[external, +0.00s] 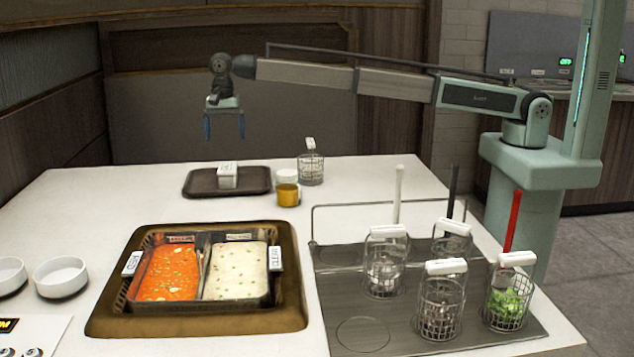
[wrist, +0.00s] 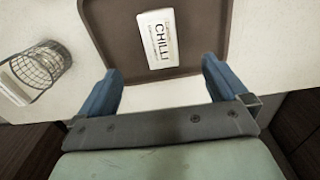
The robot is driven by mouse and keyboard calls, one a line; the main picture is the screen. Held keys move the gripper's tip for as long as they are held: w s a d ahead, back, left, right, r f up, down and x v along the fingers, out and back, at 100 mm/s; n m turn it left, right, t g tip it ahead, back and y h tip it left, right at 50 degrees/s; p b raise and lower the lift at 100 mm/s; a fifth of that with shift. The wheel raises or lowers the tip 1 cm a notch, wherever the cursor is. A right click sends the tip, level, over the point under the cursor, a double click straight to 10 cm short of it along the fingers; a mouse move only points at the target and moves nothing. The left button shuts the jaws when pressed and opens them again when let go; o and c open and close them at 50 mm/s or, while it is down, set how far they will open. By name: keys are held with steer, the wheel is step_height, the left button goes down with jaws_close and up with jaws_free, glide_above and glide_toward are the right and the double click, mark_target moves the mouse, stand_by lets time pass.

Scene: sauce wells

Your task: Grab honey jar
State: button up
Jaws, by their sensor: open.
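The honey jar (external: 288,193) looks like a small clear jar with amber contents and a pale top. It stands upright on the white counter, right of the dark tray, in the external view. It does not show in the wrist view. My gripper (external: 224,126) is open and empty, high above the far side of the counter, to the left of the jar and apart from it. In the wrist view its two blue fingers (wrist: 160,76) are spread, with the tray and a white block labelled CHILLI beyond them.
The dark tray (external: 205,188) bears the white CHILLI block (external: 228,175). A wire basket (external: 311,168) stands close behind and right of the jar. Sauce wells (external: 120,322) lie in front. Several baskets with upright handles stand on the grey plate (external: 362,336) at right.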

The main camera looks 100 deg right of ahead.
steer(key=a, duration=0.7)
steer(key=n, duration=0.1)
glide_toward(286, 190)
steer(key=d, duration=0.1)
steer(key=d+r, duration=0.2)
steer(key=shift+s+d+r, duration=0.15)
steer(key=shift+s+d, duration=0.1)
steer(key=shift+s, duration=0.05)
steer(key=shift+f, duration=0.3)
step_height(286, 190, down, 13)
steer(key=shift+w+a+f, duration=0.1)
steer(key=shift+w, duration=0.05)
steer(key=shift+c, duration=0.5)
steer(key=c, duration=1.1)
